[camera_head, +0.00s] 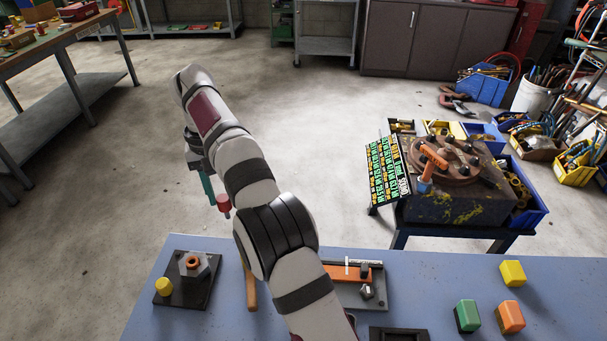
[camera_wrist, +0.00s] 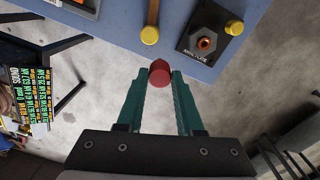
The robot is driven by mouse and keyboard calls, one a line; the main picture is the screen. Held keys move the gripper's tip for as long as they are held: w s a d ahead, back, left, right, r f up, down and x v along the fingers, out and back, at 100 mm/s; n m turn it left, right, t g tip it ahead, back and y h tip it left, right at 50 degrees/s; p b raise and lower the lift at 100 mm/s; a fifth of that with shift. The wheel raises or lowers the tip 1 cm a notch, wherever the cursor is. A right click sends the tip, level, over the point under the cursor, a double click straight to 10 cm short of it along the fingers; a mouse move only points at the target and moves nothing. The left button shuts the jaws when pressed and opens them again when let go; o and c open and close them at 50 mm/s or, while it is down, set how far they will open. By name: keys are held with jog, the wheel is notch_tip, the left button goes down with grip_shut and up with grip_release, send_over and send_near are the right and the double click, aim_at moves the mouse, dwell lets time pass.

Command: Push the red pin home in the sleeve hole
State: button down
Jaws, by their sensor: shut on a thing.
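My gripper (camera_head: 211,190) is shut on the red pin (camera_head: 223,205), out past the far edge of the blue table. In the wrist view the pin's red round end (camera_wrist: 160,72) shows between the green fingertips (camera_wrist: 160,84); the rest of the pin is hidden. The copper-coloured sleeve (camera_head: 193,262) stands in a grey block on a dark plate (camera_head: 190,292) at the table's left. In the wrist view the sleeve's dark hole (camera_wrist: 204,43) lies up and right of the pin, clearly apart from it.
A yellow knob (camera_head: 163,286) is on the plate's left corner. A wooden handle (camera_head: 250,288) lies right of the plate, partly behind my arm. A grey fixture with an orange bar (camera_head: 345,272) is further right. Yellow, green and orange blocks (camera_head: 511,316) stand at the table's right.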

jog(key=s+a+f, duration=0.2)
jog(key=a, duration=0.3)
jog(key=s+a+f+n, duration=0.1)
jog(key=s+a+f, duration=0.1)
jog(key=a, duration=0.3)
jog(key=shift+s+f, duration=0.3)
jog(key=shift+s, duration=0.1)
jog(key=shift+d, duration=0.15)
jog(key=shift+f, duration=2.8)
jog(key=shift+f, duration=2.15)
jog(key=shift+c, duration=2.4)
grip_release()
jog(key=shift+r, duration=2.5)
